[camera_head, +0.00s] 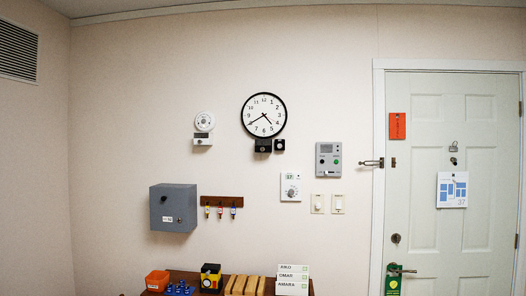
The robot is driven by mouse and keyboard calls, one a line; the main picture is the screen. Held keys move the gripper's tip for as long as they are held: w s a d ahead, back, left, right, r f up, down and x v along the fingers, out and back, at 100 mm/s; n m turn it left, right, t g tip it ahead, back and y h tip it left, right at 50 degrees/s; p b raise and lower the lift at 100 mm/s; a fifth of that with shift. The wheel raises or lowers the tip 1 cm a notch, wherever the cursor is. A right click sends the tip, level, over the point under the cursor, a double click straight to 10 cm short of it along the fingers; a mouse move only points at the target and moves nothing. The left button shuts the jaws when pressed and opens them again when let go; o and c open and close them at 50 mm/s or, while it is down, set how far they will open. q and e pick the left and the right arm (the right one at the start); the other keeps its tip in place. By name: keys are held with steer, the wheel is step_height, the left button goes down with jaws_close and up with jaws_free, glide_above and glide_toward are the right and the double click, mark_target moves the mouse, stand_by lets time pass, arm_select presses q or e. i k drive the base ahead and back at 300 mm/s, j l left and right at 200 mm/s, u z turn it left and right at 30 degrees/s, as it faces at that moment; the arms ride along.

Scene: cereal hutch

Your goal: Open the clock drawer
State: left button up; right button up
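A round wall clock (264,115) with a black rim, white face and a red hand hangs in the middle of the wall. Directly under it is a small black box (263,146), with a smaller black piece (280,145) just to its right. I cannot tell for certain whether the black box is the clock drawer; no gap or opening shows in it. Neither of my grippers is in view.
A cabinet top (183,275) at the bottom holds an orange bin (157,281), wooden blocks and name cards. A grey box (173,208), key rack (221,201), thermostat (291,188) and control panel (328,159) are on the wall. A white door (452,228) stands right.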

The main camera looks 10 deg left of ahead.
mark_target(267, 148)
steer(key=i+l+z, duration=0.2)
steer(key=i, duration=0.75)
steer(key=j, duration=0.05)
